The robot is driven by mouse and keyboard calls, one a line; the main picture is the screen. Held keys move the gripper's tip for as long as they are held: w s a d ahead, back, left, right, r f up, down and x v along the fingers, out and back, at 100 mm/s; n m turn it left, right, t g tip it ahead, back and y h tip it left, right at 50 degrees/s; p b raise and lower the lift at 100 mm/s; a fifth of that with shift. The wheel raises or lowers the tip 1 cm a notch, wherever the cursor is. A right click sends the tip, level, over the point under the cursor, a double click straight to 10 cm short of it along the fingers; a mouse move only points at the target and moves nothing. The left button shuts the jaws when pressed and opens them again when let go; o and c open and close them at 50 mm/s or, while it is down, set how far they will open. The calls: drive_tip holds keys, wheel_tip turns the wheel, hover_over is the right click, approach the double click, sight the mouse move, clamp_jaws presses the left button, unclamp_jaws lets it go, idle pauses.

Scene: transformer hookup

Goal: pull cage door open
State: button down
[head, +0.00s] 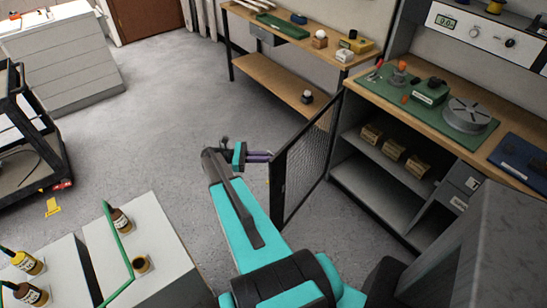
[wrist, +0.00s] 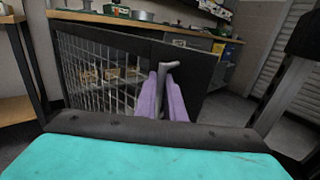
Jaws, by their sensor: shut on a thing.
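The cage door (head: 304,160) is a dark framed mesh panel. In the head view it stands swung out from the workbench, at an angle over the floor. In the wrist view its mesh (wrist: 98,70) fills the left and its solid dark edge strip (wrist: 195,62) is at centre. My gripper (head: 262,156) is at the door's free edge, with purple fingers. In the wrist view the fingers (wrist: 168,92) are shut on the grey door handle (wrist: 172,66). Part of the handle is hidden between the fingers.
The workbench (head: 420,103) holds a green mat with parts; its lower shelf holds several small boxes. A second bench (head: 290,80) stands at the back. A white cabinet with bottles (head: 121,219) is at lower left. A black cart (head: 30,140) is far left.

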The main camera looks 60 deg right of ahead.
drive_tip(key=shift+w+m+g+y+p, duration=0.35)
drive_tip(key=shift+w+p, duration=0.6)
drive_tip(key=shift+w, duration=0.45)
drive_tip(key=shift+y, duration=0.25)
drive_tip(key=c, duration=2.1)
unclamp_jaws()
drive_tip(key=shift+w, duration=0.1)
drive_tip(key=shift+d, duration=0.15)
drive_tip(key=shift+r, duration=0.1)
